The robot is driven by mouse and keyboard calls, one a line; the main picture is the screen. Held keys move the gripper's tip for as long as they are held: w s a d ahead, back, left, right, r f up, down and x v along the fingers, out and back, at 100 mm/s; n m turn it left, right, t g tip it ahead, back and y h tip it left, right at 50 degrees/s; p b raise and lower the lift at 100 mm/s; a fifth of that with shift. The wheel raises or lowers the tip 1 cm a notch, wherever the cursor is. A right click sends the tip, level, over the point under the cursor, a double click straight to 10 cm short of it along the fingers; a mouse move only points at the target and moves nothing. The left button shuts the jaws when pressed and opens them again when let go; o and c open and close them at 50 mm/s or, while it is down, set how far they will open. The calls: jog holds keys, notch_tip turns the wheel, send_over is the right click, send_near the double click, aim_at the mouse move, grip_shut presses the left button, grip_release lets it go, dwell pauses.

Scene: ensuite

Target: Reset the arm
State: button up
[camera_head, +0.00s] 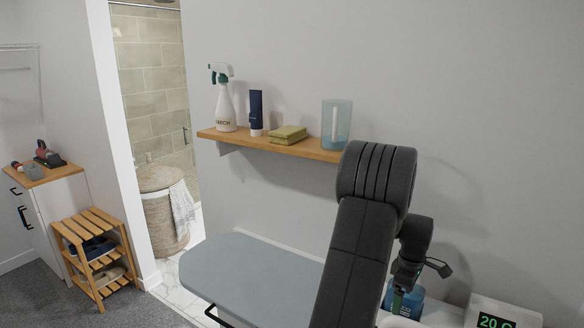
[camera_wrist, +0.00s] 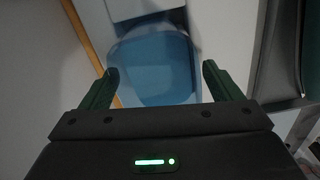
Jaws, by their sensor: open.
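My arm (camera_head: 365,220) rises at centre right in the head view and bends down at its top. My gripper (camera_wrist: 160,69) is open in the wrist view, with its two green fingers apart. A blue container (camera_wrist: 158,62) shows between and beyond the fingertips, and I see no finger clearly touching it. In the head view the blue container (camera_head: 408,302) stands low on a white surface, partly hidden behind my gripper. How far the fingertips are from it I cannot tell.
A wooden shelf (camera_head: 265,144) holds a spray bottle (camera_head: 226,108), a dark tube (camera_head: 256,110), folded cloths (camera_head: 288,134) and a translucent blue jug (camera_head: 337,122). A grey-blue board (camera_head: 250,275) lies left of my arm. A white display box (camera_head: 500,312) stands at right.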

notch_tip(320, 180, up, 3)
jog(key=shift+f, duration=0.15)
jog(key=shift+r, duration=0.4)
